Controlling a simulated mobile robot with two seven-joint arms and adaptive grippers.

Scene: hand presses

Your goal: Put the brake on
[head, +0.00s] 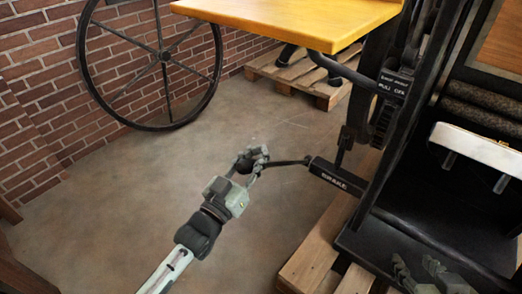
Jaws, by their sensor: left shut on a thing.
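The brake lever (290,163) is a thin dark rod. It reaches left from a black block (336,177) with white lettering that seems to read BRAKE, on the press's left side. My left gripper (257,162) is shut on the lever's free end, and its fingers hide that end. The lever looks roughly level. My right gripper (418,273) is at the bottom right, in front of the press's dark base. Its fingers stand apart, and I see nothing between them.
A yellow board (290,20) juts out above the lever. A wooden pallet (318,245) lies under the press, and another pallet (305,77) is behind. A large spoked wheel (163,57) stands by the brick wall. The floor left of the press is clear.

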